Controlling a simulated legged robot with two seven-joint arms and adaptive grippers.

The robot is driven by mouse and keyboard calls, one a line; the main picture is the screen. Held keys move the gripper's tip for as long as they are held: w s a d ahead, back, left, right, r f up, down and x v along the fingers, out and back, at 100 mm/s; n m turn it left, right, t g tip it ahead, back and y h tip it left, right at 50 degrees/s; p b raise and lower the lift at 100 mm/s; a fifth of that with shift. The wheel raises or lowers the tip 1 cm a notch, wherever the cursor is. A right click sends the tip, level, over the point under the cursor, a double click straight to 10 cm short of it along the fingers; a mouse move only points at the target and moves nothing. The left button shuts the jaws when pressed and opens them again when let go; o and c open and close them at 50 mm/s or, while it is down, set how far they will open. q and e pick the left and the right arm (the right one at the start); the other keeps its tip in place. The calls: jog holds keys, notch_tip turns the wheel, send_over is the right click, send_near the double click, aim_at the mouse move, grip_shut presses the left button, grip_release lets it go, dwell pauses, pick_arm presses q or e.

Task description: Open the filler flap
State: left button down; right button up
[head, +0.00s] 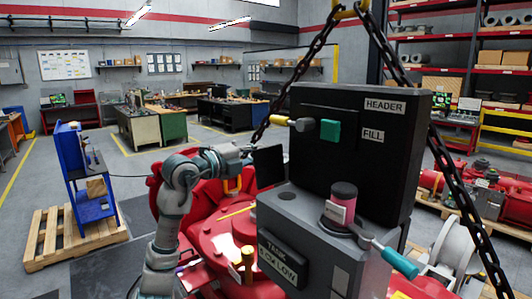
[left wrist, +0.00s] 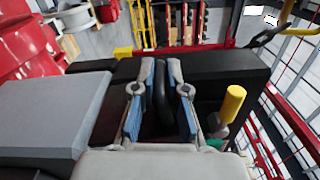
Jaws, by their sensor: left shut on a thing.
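A tall black housing (head: 375,177) with HEADER and FILL labels stands behind a grey box (head: 325,236). A dark flat panel (head: 268,167), apparently the filler flap, sticks out at the left of the housing. My left gripper (head: 247,156) reaches it from the left, its fingertips small and partly hidden. In the left wrist view, my left gripper's blue-padded fingers are shut on a narrow black upright piece (left wrist: 163,95), apparently the flap's edge or handle. The panel's hinge is hidden. My right gripper is out of view.
Chains (head: 305,72) hang either side. Red machinery (head: 217,235) lies below my left arm.

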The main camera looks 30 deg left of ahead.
pick_arm(q)
jog(key=shift+w+a+f, duration=0.1)
jog(key=shift+a+f, duration=0.05)
jog(key=shift+f, duration=0.3)
jog(key=shift+w+a+f, duration=0.1)
jog(key=shift+a, duration=0.15)
jog(key=c, duration=1.2)
grip_release()
jog(key=shift+c, duration=0.2)
jog(key=shift+o, duration=0.2)
jog(key=shift+s+a+r, duration=0.25)
jog(key=shift+s+r, duration=0.05)
jog(key=shift+s, duration=0.35)
jog(key=v, duration=1.2)
jog(key=shift+a, duration=0.25)
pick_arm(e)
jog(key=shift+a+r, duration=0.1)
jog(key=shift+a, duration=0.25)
pick_arm(q)
jog(key=shift+d, duration=0.3)
